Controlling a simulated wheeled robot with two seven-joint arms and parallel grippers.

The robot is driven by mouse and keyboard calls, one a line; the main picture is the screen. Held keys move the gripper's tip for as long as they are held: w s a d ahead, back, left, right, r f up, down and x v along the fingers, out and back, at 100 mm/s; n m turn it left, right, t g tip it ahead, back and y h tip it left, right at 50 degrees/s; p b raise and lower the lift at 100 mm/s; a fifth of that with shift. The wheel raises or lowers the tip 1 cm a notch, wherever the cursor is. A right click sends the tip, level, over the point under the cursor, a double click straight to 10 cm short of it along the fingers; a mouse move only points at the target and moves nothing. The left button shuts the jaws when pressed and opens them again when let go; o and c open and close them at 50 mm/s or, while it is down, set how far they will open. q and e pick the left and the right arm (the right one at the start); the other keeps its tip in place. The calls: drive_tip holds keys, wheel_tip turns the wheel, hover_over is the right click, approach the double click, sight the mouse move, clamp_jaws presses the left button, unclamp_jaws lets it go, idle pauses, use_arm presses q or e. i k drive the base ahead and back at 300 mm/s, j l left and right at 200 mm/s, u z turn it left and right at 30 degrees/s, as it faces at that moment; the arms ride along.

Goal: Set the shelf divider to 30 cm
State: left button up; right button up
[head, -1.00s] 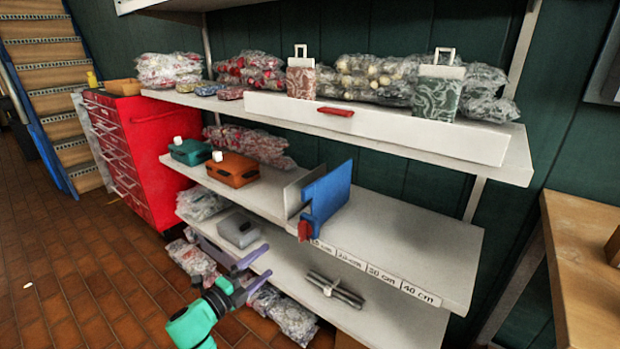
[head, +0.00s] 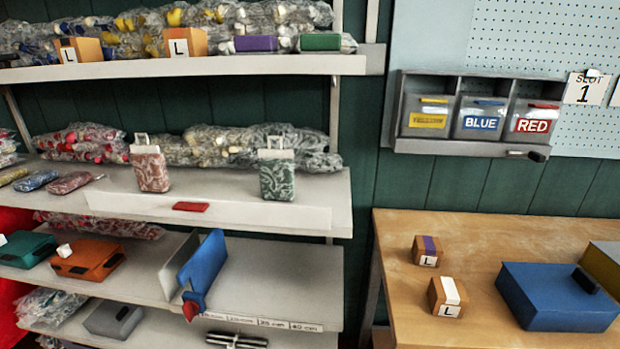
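The blue shelf divider (head: 205,265) stands upright on the shelf below the white drawer, beside a grey upright plate (head: 178,262). A red latch (head: 192,307) sits at its lower front edge. The scale strip (head: 265,321) runs along the shelf's front edge, with the 30 cm mark (head: 272,323) right of the middle and the 40 cm mark (head: 306,327) at the right. The divider's front is at the left end of the strip, left of the 30 cm mark. The leftmost labels are too small to read surely. Neither of my grippers is in view.
The shelf (head: 285,275) right of the divider is clear. Orange (head: 88,260) and teal (head: 25,248) containers stand to its left. A metal rod-like item (head: 236,340) lies below. A wooden table (head: 480,240) with a blue box (head: 557,297) stands at the right.

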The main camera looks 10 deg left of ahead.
sight(205, 264)
drive_tip(key=u, duration=1.25)
